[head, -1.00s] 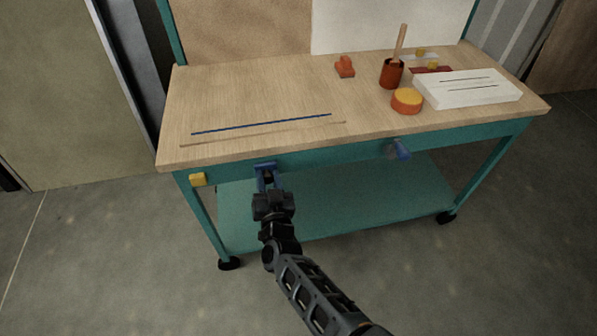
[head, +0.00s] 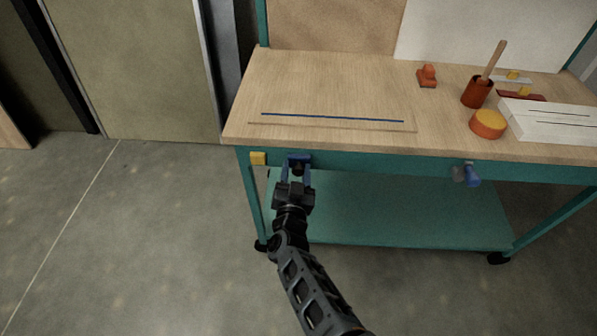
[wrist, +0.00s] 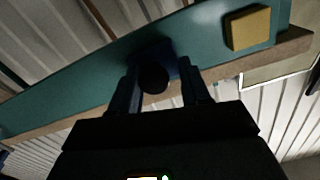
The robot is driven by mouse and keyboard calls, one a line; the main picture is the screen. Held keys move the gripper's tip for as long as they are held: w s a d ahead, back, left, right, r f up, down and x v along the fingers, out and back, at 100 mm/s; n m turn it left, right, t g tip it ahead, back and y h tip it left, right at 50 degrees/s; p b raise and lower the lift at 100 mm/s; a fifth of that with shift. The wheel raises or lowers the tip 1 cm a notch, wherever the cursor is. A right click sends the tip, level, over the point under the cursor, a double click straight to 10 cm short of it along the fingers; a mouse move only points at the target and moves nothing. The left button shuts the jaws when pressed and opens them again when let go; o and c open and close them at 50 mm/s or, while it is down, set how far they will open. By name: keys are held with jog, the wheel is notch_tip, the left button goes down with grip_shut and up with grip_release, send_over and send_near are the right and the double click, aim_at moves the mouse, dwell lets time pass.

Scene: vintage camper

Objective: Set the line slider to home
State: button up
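The line slider is a blue block (head: 299,158) with a dark round knob, on the teal front rail of the workbench, right of a yellow block (head: 258,158). A gap of bare rail lies between the two. In the wrist view the blue block (wrist: 160,54) sits behind its dark knob (wrist: 153,80), with the yellow block (wrist: 250,27) at upper right. My gripper (head: 298,172) is at the slider. Its fingers are apart on either side of the knob; the left finger in the wrist view looks close to or touching it, with a gap to the other.
The workbench top (head: 330,85) holds a blue strip (head: 332,118), a red clamp-like item (head: 427,76), a red cup (head: 477,92), an orange round tin (head: 488,124) and a white box (head: 555,120). A blue handle (head: 472,174) juts from the rail at right. Floor at left is clear.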

jog(key=shift+o, duration=1.2)
jog(key=shift+s, duration=0.1)
jog(key=s+p, duration=0.2)
jog(key=s, duration=0.5)
jog(key=shift+s+p, duration=0.3)
jog(key=shift+p, duration=0.1)
